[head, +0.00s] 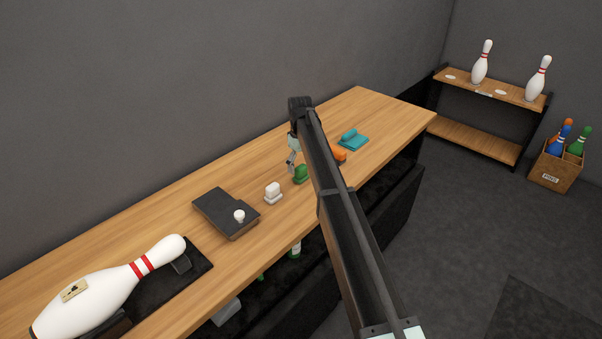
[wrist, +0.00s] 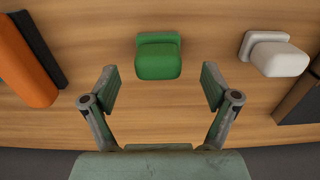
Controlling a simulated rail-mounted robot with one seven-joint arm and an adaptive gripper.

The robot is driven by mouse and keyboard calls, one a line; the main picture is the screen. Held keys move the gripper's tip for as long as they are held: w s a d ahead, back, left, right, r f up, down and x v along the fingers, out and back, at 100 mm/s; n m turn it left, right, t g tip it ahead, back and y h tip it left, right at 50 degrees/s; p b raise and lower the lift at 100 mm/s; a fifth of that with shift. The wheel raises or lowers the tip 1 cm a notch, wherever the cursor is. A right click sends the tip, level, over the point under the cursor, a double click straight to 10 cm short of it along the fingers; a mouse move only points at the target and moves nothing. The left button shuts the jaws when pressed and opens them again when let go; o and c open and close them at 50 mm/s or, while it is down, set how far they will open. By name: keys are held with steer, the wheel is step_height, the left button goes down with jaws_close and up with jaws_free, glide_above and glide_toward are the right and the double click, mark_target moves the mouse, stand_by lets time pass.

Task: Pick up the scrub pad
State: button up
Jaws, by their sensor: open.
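The scrub pad looks to be the green block (head: 301,175) on the wooden counter, with a raised upper part on a flat base. In the wrist view the green pad (wrist: 158,61) lies ahead of my gripper, centred between its fingers. My gripper (wrist: 159,84) is open and empty, one finger to each side and apart from the pad. In the head view my gripper (head: 292,161) is just left of and beyond the pad, partly hidden by my arm.
A white block (wrist: 277,54) stands right of the pad, with a dark box (head: 226,212) beyond it. An orange item (wrist: 27,70) lies to the left. A teal item (head: 352,140) lies farther along the counter (head: 385,112). A large bowling pin (head: 95,290) rests at the near end.

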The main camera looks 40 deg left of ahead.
mark_target(301, 166)
step_height(301, 166, down, 4)
steer(key=shift+d+f+p, duration=0.1)
steer(key=shift+f+p, duration=0.05)
steer(key=shift+p, duration=0.55)
steer(key=c, duration=1.2)
steer(key=shift+c, duration=0.2)
step_height(301, 166, up, 20)
steer(key=b, duration=0.4)
steer(key=shift+o, duration=0.7)
steer(key=shift+w, duration=0.1)
